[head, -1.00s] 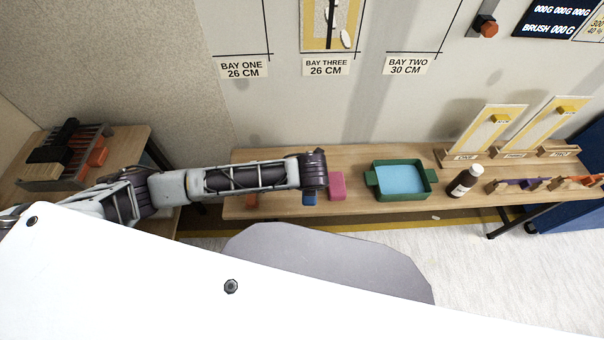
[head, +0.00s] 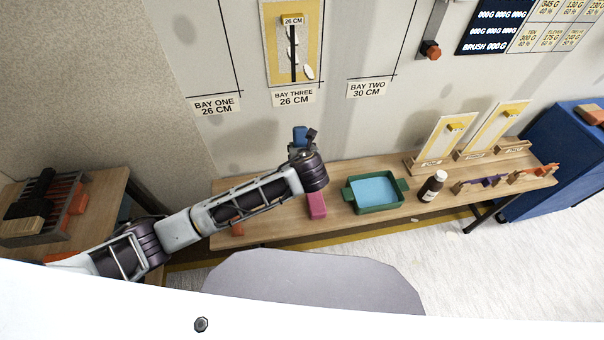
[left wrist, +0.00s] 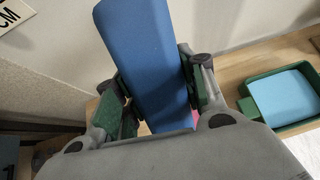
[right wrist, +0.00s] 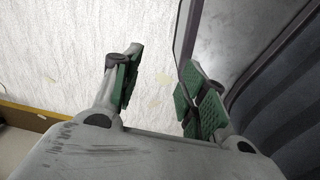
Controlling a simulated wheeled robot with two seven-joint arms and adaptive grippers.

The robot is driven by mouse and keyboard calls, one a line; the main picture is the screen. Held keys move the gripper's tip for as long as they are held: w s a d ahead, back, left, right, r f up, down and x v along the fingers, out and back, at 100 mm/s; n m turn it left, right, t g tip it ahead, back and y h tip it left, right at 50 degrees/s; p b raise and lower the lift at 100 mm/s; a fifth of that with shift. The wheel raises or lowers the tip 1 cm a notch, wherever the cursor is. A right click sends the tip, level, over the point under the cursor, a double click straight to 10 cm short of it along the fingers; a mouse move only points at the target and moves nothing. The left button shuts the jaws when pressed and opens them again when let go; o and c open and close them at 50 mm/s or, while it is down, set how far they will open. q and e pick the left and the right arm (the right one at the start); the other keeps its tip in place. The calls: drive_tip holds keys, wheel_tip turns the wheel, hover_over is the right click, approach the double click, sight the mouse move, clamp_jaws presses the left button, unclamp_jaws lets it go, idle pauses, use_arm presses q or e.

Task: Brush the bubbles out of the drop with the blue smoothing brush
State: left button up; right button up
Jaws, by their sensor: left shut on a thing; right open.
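The drop (head: 312,40) hangs on the wall above the BAY THREE label, yellow-edged with a dark vertical stripe and several white bubbles (head: 309,72). My left gripper (head: 303,148) is shut on the blue smoothing brush (head: 300,133) and holds it above the bench, below the drop and apart from the wall. In the left wrist view the blue brush (left wrist: 148,60) stands up between the fingers (left wrist: 160,105). My right gripper (right wrist: 158,95) is open and empty in the right wrist view, facing pale floor; the head view does not show it.
The bench (head: 270,228) carries a pink block (head: 316,205), a green tray (head: 378,208) with a blue inside, a dark bottle (head: 432,186) and stands with sample strips. A rack (head: 45,215) stands at left.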

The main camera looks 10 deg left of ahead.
use_arm(q)
drive_tip(key=w+a+r, duration=0.1)
drive_tip(key=r, duration=0.2)
drive_tip(key=w+a+r+t, duration=0.1)
drive_tip(key=w+r, duration=0.1)
drive_tip(key=r, duration=0.2)
drive_tip(key=w+a+r+t+y, duration=0.1)
drive_tip(key=w+r, duration=0.1)
drive_tip(key=r, duration=0.2)
drive_tip(key=shift+w+a+r+n, duration=0.15)
drive_tip(key=shift+r+n, duration=0.05)
drive_tip(key=shift+n, duration=0.1)
wheel_tip(320, 180, up, 9)
drive_tip(key=a+t+y, duration=0.1)
drive_tip(key=t, duration=0.3)
drive_tip(key=shift+w+a+t+y, duration=0.15)
drive_tip(key=shift+w+t+y, duration=0.15)
drive_tip(key=shift+w+y, duration=0.15)
use_arm(e)
drive_tip(key=s+d+f+t, duration=0.1)
drive_tip(key=s+f, duration=0.2)
drive_tip(key=s, duration=0.3)
drive_tip(key=shift+d+f, duration=0.15)
drive_tip(key=shift+d, duration=0.1)
drive_tip(key=shift+s, duration=0.15)
drive_tip(key=shift+a+r, duration=0.15)
drive_tip(key=shift+r, duration=0.05)
